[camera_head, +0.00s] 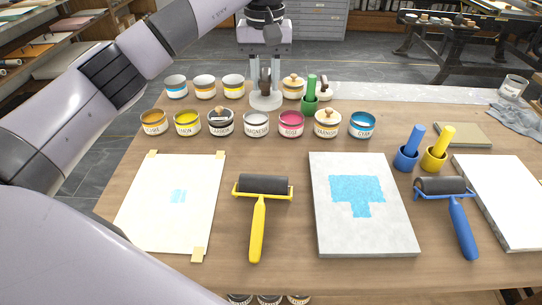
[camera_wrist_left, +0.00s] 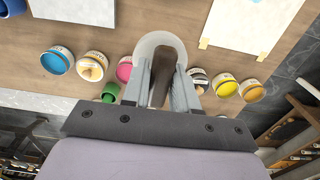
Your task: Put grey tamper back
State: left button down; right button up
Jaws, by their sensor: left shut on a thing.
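My left gripper (camera_head: 266,88) comes down from above at the back middle of the table, fingers pointing down. It is shut on the dark upright handle of the grey tamper (camera_head: 266,102), which has a pale grey round base. The base is at or just above the tabletop; I cannot tell whether it touches. In the left wrist view the tamper's pale base (camera_wrist_left: 160,42) lies beyond the two fingers (camera_wrist_left: 162,90), with the dark handle between them. My right gripper is not in view.
Ink jars stand close around it: a front row with the magenta jar (camera_head: 291,123), and a back row with a yellow-banded jar (camera_head: 233,86). A green cup with a stick (camera_head: 309,103) is just right. A yellow roller (camera_head: 258,215) and stone slab (camera_head: 330,245) lie nearer.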

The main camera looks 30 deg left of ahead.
pick_arm(q)
notch_tip(320, 180, down, 18)
jog(key=shift+f, duration=0.1)
dwell(0.4)
jog(key=shift+f, duration=0.15)
jog(key=c, duration=0.9)
grip_release()
